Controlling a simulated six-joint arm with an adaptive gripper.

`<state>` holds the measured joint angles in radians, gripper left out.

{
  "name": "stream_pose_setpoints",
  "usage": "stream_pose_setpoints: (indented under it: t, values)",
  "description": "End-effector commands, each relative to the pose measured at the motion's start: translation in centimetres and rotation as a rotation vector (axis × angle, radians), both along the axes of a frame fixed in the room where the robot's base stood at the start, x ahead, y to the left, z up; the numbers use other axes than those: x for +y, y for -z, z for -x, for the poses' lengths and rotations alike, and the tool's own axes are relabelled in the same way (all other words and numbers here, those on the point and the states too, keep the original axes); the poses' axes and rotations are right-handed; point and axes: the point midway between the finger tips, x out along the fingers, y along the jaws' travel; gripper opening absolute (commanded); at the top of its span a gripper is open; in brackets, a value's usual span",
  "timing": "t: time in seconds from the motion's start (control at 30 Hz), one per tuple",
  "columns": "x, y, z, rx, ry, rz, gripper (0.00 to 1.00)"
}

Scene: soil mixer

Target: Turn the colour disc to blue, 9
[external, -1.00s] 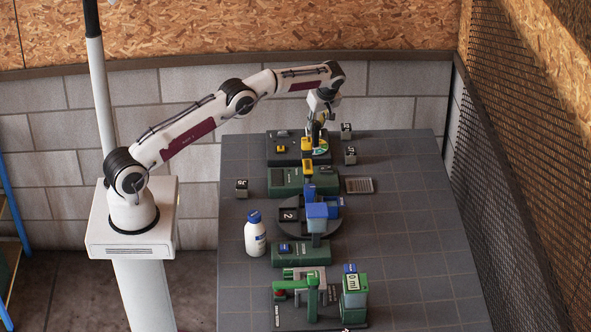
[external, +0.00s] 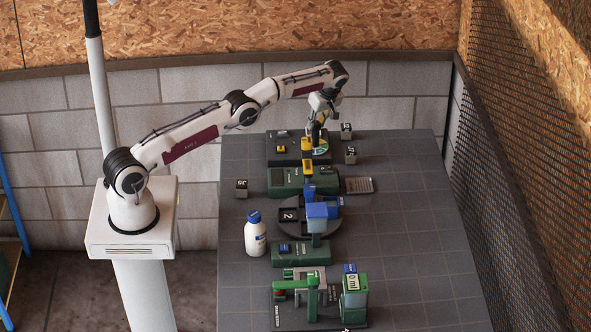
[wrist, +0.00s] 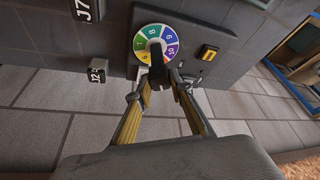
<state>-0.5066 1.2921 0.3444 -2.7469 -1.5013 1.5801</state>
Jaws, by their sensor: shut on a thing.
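The colour disc (wrist: 155,45) has numbered wedges in green, blue, purple and other colours. It also shows on the dark unit at the back of the table in the external view (external: 321,151). In the wrist view the blue wedge with 9 is at the upper right, between green 8 and purple 10. The fingers partly hide that part. In the external view my gripper (external: 317,143) comes down onto the disc from above.
A yellow switch (wrist: 208,52) sits beside the disc. Small labelled cubes (external: 346,131) stand right of the unit. Green and blue devices (external: 300,181), a white bottle (external: 255,236) and a green stand (external: 354,295) line the table towards the front. The table's right side is clear.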

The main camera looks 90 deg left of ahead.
Motion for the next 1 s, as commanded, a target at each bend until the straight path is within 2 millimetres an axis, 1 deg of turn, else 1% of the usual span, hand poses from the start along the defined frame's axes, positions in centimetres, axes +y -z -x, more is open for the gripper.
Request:
stream_pose_setpoints:
  t: [0.03, 0.4, 0.77, 0.8, 0.83, 1.0]
  values:
    - [0.32, -0.22, -0.32, -0.014, -0.003, -0.011, 0.0]
    - [0.13, -0.22, -0.08, -0.016, -0.044, -0.009, 0.0]
    - [0.04, -0.23, 0.02, -0.013, -0.048, -0.007, 0.0]
    - [0.04, -0.23, 0.03, -0.013, -0.048, -0.007, 0.31]
    - [0.03, -0.22, 0.03, -0.012, -0.048, -0.006, 0.38]
    - [-0.03, -0.13, 0.07, -0.009, -0.049, -0.005, 0.38]
